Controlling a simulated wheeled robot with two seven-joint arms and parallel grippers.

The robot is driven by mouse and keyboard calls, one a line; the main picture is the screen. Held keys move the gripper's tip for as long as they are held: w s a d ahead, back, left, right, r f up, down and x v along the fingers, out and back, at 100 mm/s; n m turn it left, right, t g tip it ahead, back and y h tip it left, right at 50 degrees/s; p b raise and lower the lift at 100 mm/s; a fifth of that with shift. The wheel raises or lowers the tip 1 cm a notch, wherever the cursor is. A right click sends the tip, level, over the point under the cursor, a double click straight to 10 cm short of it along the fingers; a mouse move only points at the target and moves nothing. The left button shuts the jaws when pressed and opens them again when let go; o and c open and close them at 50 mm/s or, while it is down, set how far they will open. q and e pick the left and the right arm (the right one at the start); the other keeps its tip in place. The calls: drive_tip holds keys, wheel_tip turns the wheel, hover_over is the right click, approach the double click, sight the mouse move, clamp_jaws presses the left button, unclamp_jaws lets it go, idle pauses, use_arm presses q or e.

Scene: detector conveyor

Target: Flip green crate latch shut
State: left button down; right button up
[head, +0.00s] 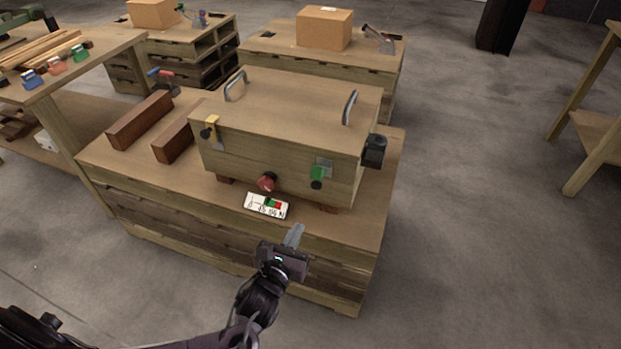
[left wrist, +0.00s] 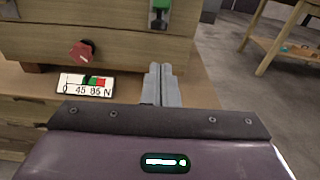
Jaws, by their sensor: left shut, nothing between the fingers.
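A wooden crate (head: 275,125) with two metal handles on its lid sits on a pallet-like wooden bench. A green latch (head: 318,176) on a metal plate is at the right of its front face; it also shows at the top of the left wrist view (left wrist: 160,14). From these frames I cannot tell whether the latch is engaged. My left gripper (head: 294,234) is shut and empty, in front of the crate, below the green latch and apart from it. Its closed fingers show in the left wrist view (left wrist: 161,84). My right gripper is not in view.
A red knob (head: 267,182) protrudes low on the crate front, above a gauge card (head: 266,206). A yellow latch (head: 211,131) is at the left, a black box (head: 375,151) on the right side. Brown blocks (head: 140,120) lie left.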

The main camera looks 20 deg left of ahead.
sight(316, 181)
use_arm(q)
drive_tip(key=shift+a+f, duration=0.1)
drive_tip(key=shift+a, duration=0.15)
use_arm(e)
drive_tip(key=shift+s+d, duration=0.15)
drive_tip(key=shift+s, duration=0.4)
